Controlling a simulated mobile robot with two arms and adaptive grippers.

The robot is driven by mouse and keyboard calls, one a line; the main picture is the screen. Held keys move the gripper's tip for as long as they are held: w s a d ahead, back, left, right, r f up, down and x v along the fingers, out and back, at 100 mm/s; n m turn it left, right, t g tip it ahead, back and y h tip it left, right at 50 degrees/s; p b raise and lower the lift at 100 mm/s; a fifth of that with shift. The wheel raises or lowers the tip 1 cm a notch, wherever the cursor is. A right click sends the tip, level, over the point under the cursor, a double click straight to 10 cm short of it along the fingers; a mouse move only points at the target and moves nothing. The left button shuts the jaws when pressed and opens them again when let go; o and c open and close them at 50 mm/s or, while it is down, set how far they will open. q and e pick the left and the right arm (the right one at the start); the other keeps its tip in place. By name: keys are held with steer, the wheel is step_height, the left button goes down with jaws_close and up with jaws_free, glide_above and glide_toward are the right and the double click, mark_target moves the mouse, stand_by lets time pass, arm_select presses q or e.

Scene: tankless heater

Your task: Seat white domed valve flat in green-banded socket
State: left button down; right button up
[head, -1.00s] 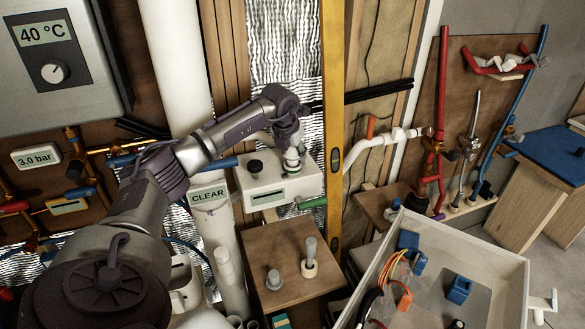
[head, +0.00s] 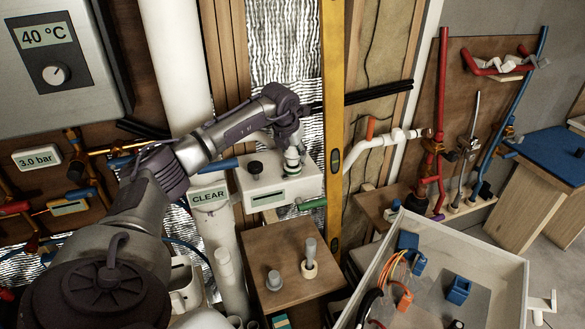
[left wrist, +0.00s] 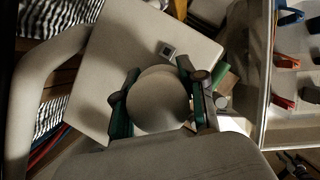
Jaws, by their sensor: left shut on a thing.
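The white domed valve shows in the left wrist view (left wrist: 158,98) as a round, pale dome. My left gripper (head: 292,157) is shut on it, with a dark green fingertip on either side in the left wrist view. In the head view, the gripper points down at the right part of the top of a white box (head: 280,190). Pale and green parts show just under the fingers there. I cannot tell the socket's green band from the fingertips, or whether the valve sits flat. The valve and gripper hide the socket's opening. My right gripper is not in view.
The box carries a black knob (head: 255,168) and a front display (head: 268,200). A green pipe end (head: 312,203) sits at its right, near a yellow level (head: 333,130). A wooden block with two pegs (head: 290,255) stands below. A parts tray (head: 500,245) lies right.

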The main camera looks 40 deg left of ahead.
arm_select(q)
steer(key=shift+f+b, duration=0.4)
steer(key=shift+f, duration=0.2)
stand_by(0.6)
steer(key=shift+r, duration=0.1)
steer(key=shift+r+p, duration=0.35)
steer(key=shift+r, duration=0.1)
steer(key=shift+a+f+b, duration=0.1)
steer(key=shift+f+b, duration=0.25)
steer(key=shift+f, duration=0.1)
stand_by(1.2)
steer(key=shift+f, duration=0.1)
steer(key=shift+r, duration=0.2)
steer(key=shift+r+p, duration=0.3)
stand_by(0.3)
